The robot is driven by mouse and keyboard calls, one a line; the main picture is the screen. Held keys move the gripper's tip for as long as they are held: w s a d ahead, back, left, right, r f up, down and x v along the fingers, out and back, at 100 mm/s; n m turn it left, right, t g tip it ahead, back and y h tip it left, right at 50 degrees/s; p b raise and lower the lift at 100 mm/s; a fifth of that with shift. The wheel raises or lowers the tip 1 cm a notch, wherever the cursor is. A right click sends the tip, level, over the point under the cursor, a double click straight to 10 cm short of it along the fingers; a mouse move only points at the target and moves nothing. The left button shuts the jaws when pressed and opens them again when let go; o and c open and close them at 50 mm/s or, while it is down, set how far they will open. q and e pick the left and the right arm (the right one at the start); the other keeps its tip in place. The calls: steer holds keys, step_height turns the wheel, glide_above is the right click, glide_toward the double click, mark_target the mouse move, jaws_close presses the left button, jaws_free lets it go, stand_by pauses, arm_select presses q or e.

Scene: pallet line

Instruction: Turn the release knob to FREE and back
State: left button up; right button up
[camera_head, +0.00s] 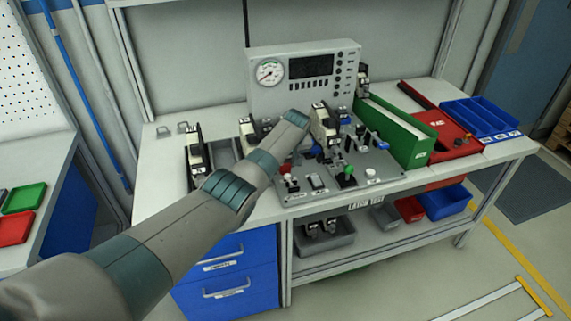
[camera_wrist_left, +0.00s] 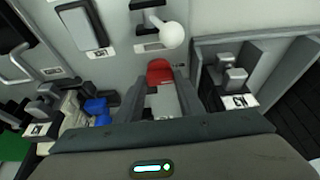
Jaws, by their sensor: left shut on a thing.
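The red release knob (camera_wrist_left: 159,70) is on the light grey panel, in the middle of the left wrist view. My left gripper (camera_wrist_left: 161,79) is shut on it, with one finger on each side. The knob's pointer and the FREE mark cannot be made out. My right gripper is not in view.
A white ball lever (camera_wrist_left: 172,36) stands close to the knob, and a rocker switch (camera_wrist_left: 84,28) is beside it. A green-knobbed lever (camera_head: 348,171) is farther right. A gauge box (camera_head: 303,75) stands behind the panel. A green bin (camera_head: 395,125) bounds it on the right.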

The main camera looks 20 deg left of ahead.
arm_select(q)
steer(key=o, duration=1.1)
steer(key=shift+c, duration=0.2)
steer(key=shift+r, duration=0.15)
steer(key=shift+v, duration=1.2)
steer(key=b+v, duration=0.2)
steer(key=v, duration=1.2)
steer(key=shift+s+r+b, duration=0.2)
steer(key=shift+r+b, duration=0.15)
steer(key=shift+d+f, duration=0.1)
